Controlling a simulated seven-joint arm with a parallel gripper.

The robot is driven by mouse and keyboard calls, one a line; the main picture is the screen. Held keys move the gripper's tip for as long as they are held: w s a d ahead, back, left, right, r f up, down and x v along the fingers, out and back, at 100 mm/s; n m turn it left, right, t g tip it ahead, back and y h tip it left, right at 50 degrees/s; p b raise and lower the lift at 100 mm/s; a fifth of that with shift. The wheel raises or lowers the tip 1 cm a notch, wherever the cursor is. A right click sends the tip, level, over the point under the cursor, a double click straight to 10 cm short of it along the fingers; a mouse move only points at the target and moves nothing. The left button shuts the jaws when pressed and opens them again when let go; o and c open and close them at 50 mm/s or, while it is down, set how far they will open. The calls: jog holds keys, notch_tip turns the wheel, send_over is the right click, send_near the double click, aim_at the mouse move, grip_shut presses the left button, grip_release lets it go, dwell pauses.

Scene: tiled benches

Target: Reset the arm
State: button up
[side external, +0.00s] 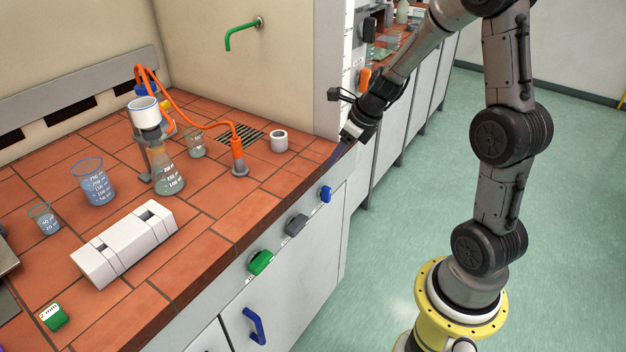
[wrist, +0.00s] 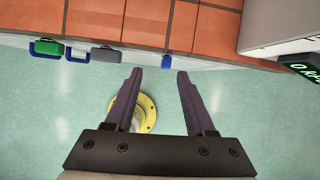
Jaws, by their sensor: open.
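My gripper (side external: 338,154) is at the right end of the tiled bench (side external: 215,262), by its front edge, in the side external view. In the wrist view my gripper (wrist: 160,75) shows two dark purple fingers spread apart, with nothing between them but the green floor and my yellow base. The bench edge (wrist: 150,48) runs across the top of that view, ahead of the fingertips. My arm reaches from its yellow base on the floor up and over to the bench corner.
On the bench stand a flask (side external: 168,178) under a white funnel, a beaker (side external: 95,185), a small beaker (side external: 44,220), a white block (side external: 125,245), an orange-hosed fitting (side external: 238,160) and a white cup (side external: 279,141). Coloured valve handles (side external: 261,262) jut from the front. The floor (side external: 570,220) is clear.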

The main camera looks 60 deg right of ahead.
jog(key=s+a+r+n+t+y, duration=0.1)
jog(key=s+a+r+n, duration=0.2)
jog(key=a+r+n, duration=0.35)
jog(key=s+a+r+n+t, duration=0.1)
jog(key=s+a+r+n, duration=0.1)
jog(key=a+r+n, duration=0.5)
jog(key=s+a+n+g+h, duration=0.1)
jog(key=s+a+n, duration=0.1)
jog(key=s+n, duration=1.3)
jog(key=n, duration=0.7)
jog(key=shift+s, duration=0.15)
